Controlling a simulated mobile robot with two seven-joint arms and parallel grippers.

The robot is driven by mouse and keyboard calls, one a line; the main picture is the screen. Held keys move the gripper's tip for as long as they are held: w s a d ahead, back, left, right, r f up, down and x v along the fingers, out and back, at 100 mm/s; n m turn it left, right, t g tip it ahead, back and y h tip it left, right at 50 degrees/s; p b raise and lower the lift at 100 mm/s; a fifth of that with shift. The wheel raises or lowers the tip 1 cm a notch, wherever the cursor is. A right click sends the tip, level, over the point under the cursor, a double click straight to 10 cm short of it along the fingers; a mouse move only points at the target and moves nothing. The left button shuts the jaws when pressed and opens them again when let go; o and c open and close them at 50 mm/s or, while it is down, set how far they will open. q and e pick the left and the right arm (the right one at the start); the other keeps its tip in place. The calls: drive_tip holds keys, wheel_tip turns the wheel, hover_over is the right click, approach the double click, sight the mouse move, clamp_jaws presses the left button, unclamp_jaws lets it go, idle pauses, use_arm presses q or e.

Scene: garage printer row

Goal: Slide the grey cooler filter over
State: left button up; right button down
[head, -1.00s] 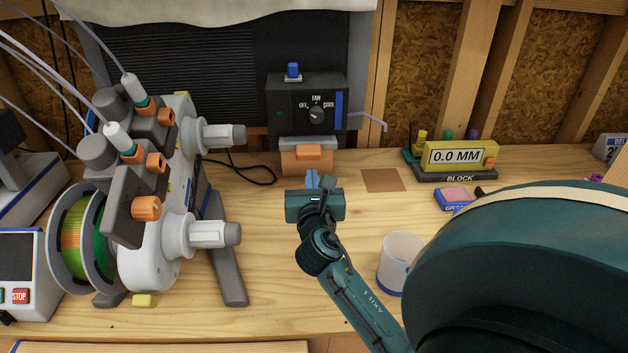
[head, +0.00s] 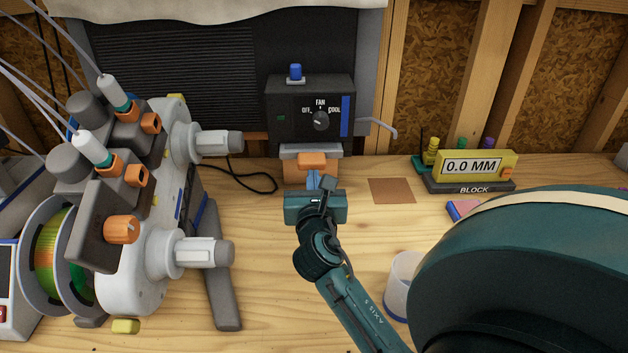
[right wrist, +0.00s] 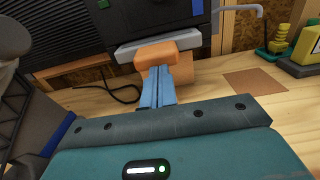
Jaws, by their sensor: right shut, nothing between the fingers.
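The grey cooler filter (head: 298,151) appears to be the light grey slab under the dark cooler box (head: 310,105), with an orange tab (head: 312,160) on its front. The slab (right wrist: 135,48) and tab (right wrist: 163,52) also show in the right wrist view. My right gripper (head: 314,175) is shut and empty. Its blue fingertips (right wrist: 158,72) are at the lower front of the orange tab, apparently touching or very close; I cannot tell which. The fingers hide part of the tab. My left gripper is not in view.
A large machine with a filament spool (head: 55,255) stands at left. A black cable (head: 255,182) lies beside the cooler. A brown square (head: 391,191) lies right of it, then a yellow gauge block (head: 474,165) and a white cup (head: 402,275). The wooden bench (head: 265,235) around my gripper is clear.

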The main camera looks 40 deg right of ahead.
sight(311, 148)
drive_tip(key=shift+p+x, duration=0.95)
drive_tip(key=shift+x, duration=0.8)
drive_tip(key=shift+r, duration=0.1)
